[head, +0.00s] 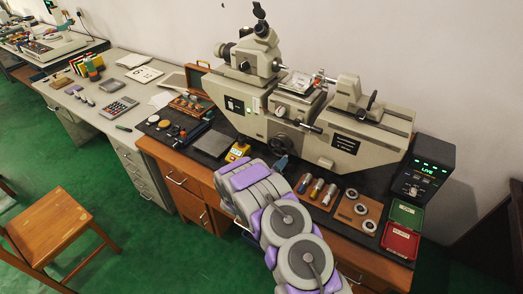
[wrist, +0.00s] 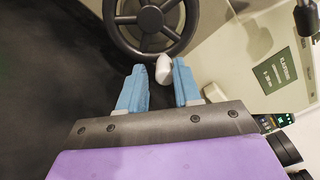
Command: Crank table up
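The grey measuring machine (head: 248,122) stands on the bench, with its work table (head: 298,104) in the middle. A dark spoked handwheel (head: 279,144) sits low on its front. In the wrist view the handwheel (wrist: 117,34) fills the top, and its white crank knob (wrist: 163,68) sticks out toward me. My gripper (wrist: 160,72) is open, with one blue finger on each side of the knob. The knob is nearer the right finger; I cannot tell whether they touch. In the head view my gripper (head: 281,162) is just below the handwheel, partly hidden by my arm.
A yellow box (head: 238,151) and grey plate (head: 213,143) lie left of my arm. Handled tools (head: 317,189), a wooden board with rings (head: 358,211), and green (head: 406,213) and red (head: 400,241) trays lie to the right. A display box (head: 427,168) stands at the right end.

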